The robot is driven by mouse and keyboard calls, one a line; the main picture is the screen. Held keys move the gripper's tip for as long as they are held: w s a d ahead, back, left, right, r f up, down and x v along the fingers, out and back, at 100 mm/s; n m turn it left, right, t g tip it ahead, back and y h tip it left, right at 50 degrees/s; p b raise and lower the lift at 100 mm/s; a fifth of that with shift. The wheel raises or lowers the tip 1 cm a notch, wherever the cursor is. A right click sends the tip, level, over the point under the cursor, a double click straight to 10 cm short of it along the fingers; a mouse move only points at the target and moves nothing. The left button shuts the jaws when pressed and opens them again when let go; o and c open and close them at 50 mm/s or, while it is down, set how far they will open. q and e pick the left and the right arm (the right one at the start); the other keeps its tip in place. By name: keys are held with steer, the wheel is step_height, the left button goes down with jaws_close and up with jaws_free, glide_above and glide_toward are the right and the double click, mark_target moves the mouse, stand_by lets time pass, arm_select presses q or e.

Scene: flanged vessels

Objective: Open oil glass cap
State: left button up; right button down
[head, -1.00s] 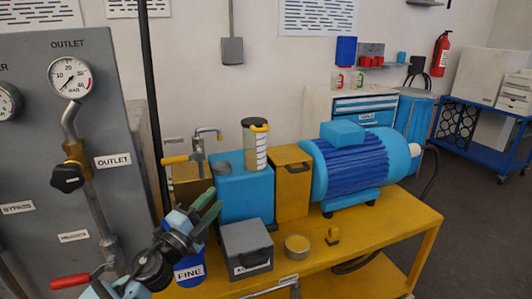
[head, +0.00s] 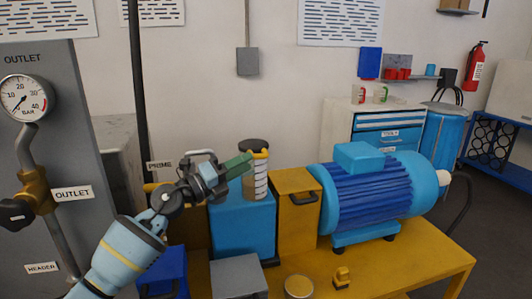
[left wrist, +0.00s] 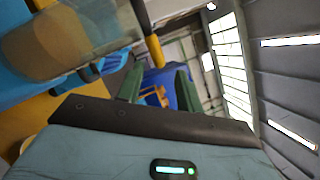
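The oil glass (head: 261,182) is a clear cylinder with graduation rings, upright on a blue block (head: 240,228). Its dark round cap (head: 253,145) sits on top, with a yellow lever (head: 261,153) at the cap's edge. My left gripper (head: 246,164) has green fingers and is beside the upper part of the glass, partly covering its left side. In the left wrist view, the fingers (left wrist: 160,68) are apart with nothing held. The yellow lever (left wrist: 156,50) shows just beyond and between the fingertips; contact is not clear. The right gripper is not in view.
A yellow box (head: 297,212) with a black handle and a blue motor (head: 370,195) stand right of the glass on the yellow bench (head: 400,270). A grey box (head: 238,276) and a round tin (head: 299,286) are in front. A gauge panel (head: 60,150) is at left.

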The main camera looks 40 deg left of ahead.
mark_target(255, 148)
arm_select(q)
steer(key=x, duration=0.7)
steer(key=shift+w+d, duration=0.1)
steer(key=shift+w, duration=0.1)
jaws_close()
